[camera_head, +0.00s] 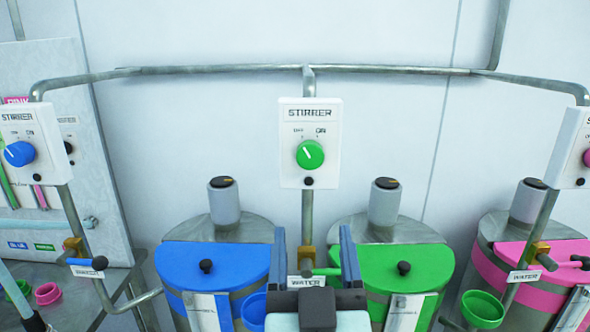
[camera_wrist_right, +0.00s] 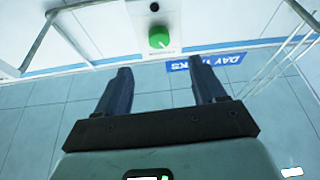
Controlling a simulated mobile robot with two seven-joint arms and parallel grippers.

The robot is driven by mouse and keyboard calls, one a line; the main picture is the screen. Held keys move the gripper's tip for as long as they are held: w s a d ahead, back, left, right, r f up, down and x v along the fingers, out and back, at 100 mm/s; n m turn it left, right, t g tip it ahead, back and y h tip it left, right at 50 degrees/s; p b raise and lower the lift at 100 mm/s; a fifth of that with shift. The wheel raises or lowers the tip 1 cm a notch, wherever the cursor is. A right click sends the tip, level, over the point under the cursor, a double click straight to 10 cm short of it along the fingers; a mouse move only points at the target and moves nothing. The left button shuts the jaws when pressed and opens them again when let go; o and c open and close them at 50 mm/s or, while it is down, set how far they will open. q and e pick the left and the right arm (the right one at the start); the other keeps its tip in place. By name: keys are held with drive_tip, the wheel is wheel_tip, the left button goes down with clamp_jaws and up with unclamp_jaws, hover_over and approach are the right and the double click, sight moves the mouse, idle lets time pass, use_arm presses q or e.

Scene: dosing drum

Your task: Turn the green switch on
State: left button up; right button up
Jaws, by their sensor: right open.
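The green switch (camera_head: 310,154) is a round knob on a white STIRRER box (camera_head: 311,112) in the middle of the head view. OFF is printed above left of it and ON above right. Its white mark appears to lean up and left, toward OFF. The green knob also shows near the top of the right wrist view (camera_wrist_right: 159,37). My right gripper (camera_head: 313,238) is open and empty, below the box and apart from the knob. In the wrist view its two fingers (camera_wrist_right: 162,68) point up toward the knob. My left gripper is not in view.
A blue switch (camera_head: 19,153) is on a box at left, a pink one (camera_head: 587,157) at the right edge. Blue-lidded (camera_head: 190,262), green-lidded (camera_head: 380,265) and pink-lidded (camera_head: 525,258) drums stand below. A pipe (camera_head: 307,215) runs down under the green switch's box. Space before the knob looks clear.

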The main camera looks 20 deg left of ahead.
sight(310, 162)
drive_tip(key=p+x, duration=0.2)
drive_tip(key=x, duration=0.4)
drive_tip(key=p+x, duration=0.2)
drive_tip(key=x, duration=0.5)
drive_tip(key=shift+d+r, duration=0.1)
drive_tip(key=shift+r, duration=0.15)
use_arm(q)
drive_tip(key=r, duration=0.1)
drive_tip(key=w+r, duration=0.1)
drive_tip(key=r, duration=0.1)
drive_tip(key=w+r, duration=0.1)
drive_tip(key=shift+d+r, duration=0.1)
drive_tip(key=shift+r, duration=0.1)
use_arm(e)
drive_tip(key=c, duration=1.1)
